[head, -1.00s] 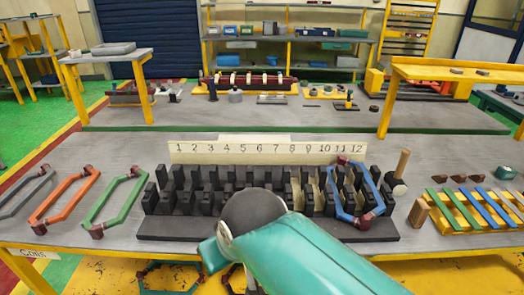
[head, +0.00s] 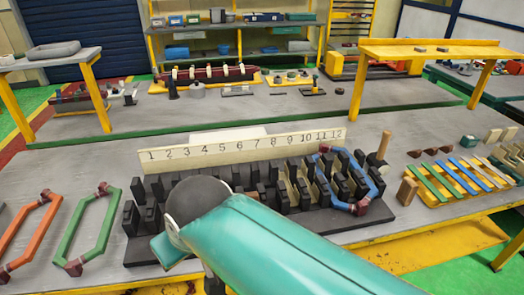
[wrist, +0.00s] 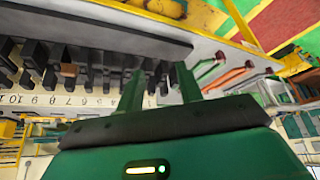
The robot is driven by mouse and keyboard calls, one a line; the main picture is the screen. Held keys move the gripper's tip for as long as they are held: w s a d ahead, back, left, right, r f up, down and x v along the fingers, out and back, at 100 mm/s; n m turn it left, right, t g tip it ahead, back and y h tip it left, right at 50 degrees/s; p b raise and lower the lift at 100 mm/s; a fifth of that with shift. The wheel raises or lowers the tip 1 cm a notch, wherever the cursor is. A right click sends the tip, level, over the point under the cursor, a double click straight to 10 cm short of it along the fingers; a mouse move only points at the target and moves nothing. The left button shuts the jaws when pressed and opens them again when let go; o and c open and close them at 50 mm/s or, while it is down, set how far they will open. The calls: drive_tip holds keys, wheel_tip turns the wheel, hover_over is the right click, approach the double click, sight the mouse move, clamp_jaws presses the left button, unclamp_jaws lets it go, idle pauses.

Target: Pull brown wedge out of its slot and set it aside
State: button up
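The black slotted stator block (head: 380,222) lies on the table below a number strip (head: 240,146) marked 1 to 12. A small brown wedge (wrist: 68,70) sits among the black teeth in the wrist view, near the middle numbers. What looks like the same brown piece shows near the middle of the block in the head view (head: 261,189). My gripper (wrist: 160,76) is open and empty, with its two green fingers apart. It is near the low-numbered end of the block, to the right of the wedge in the wrist view. In the head view my arm hides the gripper.
A blue coil (head: 376,178) sits in the high-numbered end. Green (head: 86,230) and orange (head: 27,233) coils lie left of the block. A mallet (head: 384,146), a wooden block (head: 407,190), several loose brown pieces (head: 430,152) and a yellow rack (head: 430,201) of coloured strips are on the right.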

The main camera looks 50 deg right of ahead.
drive_tip(key=shift+w, duration=0.4)
drive_tip(key=shift+o, duration=0.8)
drive_tip(key=shift+s+a, duration=0.1)
drive_tip(key=shift+s, duration=0.05)
drive_tip(key=o, duration=0.4)
drive_tip(key=shift+c, duration=0.2)
drive_tip(key=shift+o, duration=0.8)
drive_tip(key=w+d+r+m+g, duration=0.2)
drive_tip(key=w+d+m, duration=0.2)
drive_tip(key=d+m, duration=0.4)
drive_tip(key=shift+w+y, duration=0.35)
drive_tip(key=shift+y, duration=0.05)
drive_tip(key=w+d+f+m+y, duration=0.1)
drive_tip(key=d+m, duration=0.7)
drive_tip(key=d, duration=0.4)
drive_tip(key=w+d+f+m+g+y, duration=0.1)
drive_tip(key=w+d+m+y, duration=0.1)
drive_tip(key=d+m, duration=0.7)
drive_tip(key=d, duration=0.3)
drive_tip(key=shift+d+f, duration=0.15)
drive_tip(key=shift+w+f, duration=0.1)
